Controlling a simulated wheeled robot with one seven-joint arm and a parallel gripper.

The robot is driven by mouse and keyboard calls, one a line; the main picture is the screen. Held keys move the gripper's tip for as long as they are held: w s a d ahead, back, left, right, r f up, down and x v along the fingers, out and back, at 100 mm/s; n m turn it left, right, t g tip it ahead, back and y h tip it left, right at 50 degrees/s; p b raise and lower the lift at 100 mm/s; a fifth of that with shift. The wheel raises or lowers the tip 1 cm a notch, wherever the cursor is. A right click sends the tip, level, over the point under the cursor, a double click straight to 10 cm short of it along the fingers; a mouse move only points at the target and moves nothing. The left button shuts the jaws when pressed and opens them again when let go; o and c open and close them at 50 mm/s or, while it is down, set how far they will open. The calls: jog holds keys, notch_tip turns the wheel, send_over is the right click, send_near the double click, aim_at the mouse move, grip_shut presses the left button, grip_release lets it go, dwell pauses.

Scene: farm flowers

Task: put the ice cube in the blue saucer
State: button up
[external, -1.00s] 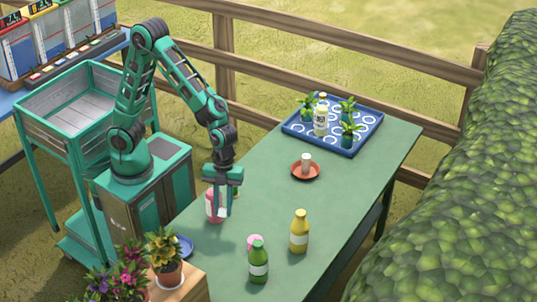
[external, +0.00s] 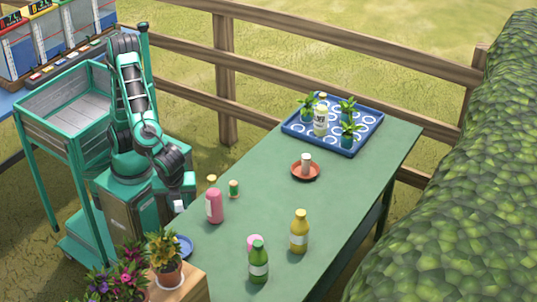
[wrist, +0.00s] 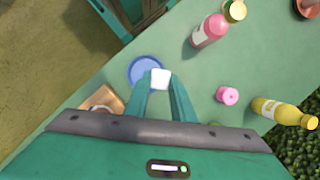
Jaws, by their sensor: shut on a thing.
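The ice cube is a small white block (external: 179,206), held at the tips of my gripper (external: 180,199). In the wrist view the ice cube (wrist: 160,79) sits between the fingertips of my gripper (wrist: 158,84), which is shut on it. The blue saucer (external: 184,246) lies on the near-left end of the green table, partly hidden by the potted plant in the external view. In the wrist view the blue saucer (wrist: 136,68) shows just beyond and left of the cube, which overlaps its right edge in the picture. The cube is held above the table, apart from the saucer.
A pink bottle (external: 214,207) stands right of my gripper, with a small green jar (external: 234,189) behind it. A pink item (external: 255,241), green bottle (external: 258,264) and yellow bottle (external: 300,233) stand farther right. Potted flowers (external: 165,258) flank the saucer. An orange saucer (external: 305,172) stands mid-table.

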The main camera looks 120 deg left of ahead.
jog(key=shift+s+d+r, duration=1.1)
jog(key=shift+d+r, duration=0.05)
jog(key=shift+d, duration=0.1)
jog(key=g, duration=0.1)
send_over(177, 247)
jog(key=w+d, duration=0.2)
notch_tip(177, 247, down, 11)
jog(key=shift+y, duration=0.4)
jog(key=shift+s+a+f, duration=0.1)
jog(key=shift+s+f, duration=0.05)
jog(key=shift+f, duration=2.3)
jog(key=shift+s+a+f, duration=0.1)
jog(key=shift+f, duration=2.35)
jog(key=o, duration=1.1)
jog(key=shift+c, duration=0.2)
notch_tip(177, 247, up, 7)
